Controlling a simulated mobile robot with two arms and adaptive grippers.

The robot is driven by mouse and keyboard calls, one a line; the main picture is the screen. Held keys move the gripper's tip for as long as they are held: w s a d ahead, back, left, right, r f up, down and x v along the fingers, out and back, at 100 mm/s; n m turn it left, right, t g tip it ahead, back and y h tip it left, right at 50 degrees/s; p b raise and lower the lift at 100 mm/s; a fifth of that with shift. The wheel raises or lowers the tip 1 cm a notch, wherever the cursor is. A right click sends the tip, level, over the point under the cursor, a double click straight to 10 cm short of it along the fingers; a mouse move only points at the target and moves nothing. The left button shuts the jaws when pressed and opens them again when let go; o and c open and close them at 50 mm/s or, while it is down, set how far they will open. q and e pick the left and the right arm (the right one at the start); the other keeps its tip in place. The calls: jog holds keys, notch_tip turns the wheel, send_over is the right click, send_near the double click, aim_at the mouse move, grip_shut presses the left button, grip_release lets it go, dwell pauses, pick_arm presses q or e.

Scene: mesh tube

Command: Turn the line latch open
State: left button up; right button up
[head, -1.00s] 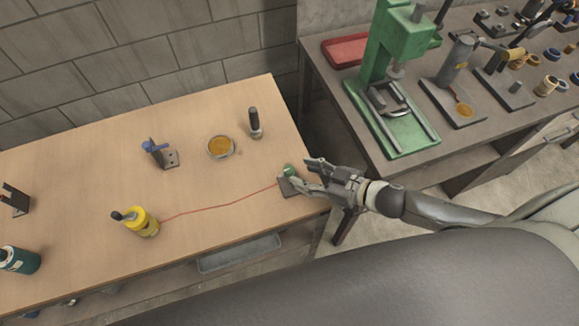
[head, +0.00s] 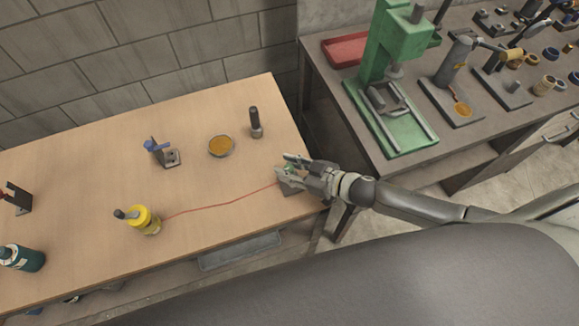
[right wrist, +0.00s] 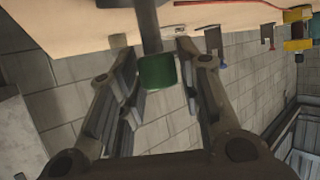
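The line latch is a grey base (head: 290,188) with a green-ended handle, near the right front corner of the wooden table. A red line runs to it from a yellow canister (head: 143,220). My right gripper (head: 284,170) is at the latch and mostly covers the handle in the head view. In the right wrist view the green handle end (right wrist: 157,71), on a grey stem (right wrist: 146,25), lies between the two open fingers (right wrist: 152,58). A gap shows on each side of it, so the fingers look not closed on it. My left gripper is in no view.
A dish of orange material (head: 221,146), a dark upright cylinder (head: 255,122) and a blue-topped bracket (head: 161,153) stand farther back on the table. A green press (head: 395,90) stands on the grey bench to the right. The table's middle front is mostly clear.

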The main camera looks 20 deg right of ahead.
jog(key=c, duration=0.6)
jog(key=shift+o, duration=0.2)
jog(key=n+g+y, duration=0.2)
jog(key=shift+w+d+n+g, duration=0.2)
jog(key=shift+n+g, duration=0.1)
jog(key=shift+n, duration=0.1)
jog(key=n+g+y, duration=0.1)
jog(key=n+g, duration=0.1)
jog(key=shift+a+n+g, duration=0.1)
jog(key=shift+n+g, duration=0.2)
jog(key=shift+f+n+g+y+b, duration=0.15)
jog(key=shift+n+g+y+b, duration=0.35)
jog(key=shift+n+g+b, duration=0.45)
jog(key=n+g+h+b, duration=0.1)
jog(key=n+g+b, duration=0.4)
jog(key=b, duration=0.1)
jog(key=n+g+b, duration=0.4)
jog(key=g+b, duration=0.2)
jog(key=b, duration=0.1)
jog(key=shift+a+f+n+h+b, duration=0.1)
jog(key=shift+n+h+b, duration=0.2)
jog(key=shift+n+h, duration=0.1)
jog(key=shift+r+n+g+h+b, duration=0.25)
jog(key=shift+n+g+h+b, duration=0.25)
jog(key=shift+b, duration=0.3)
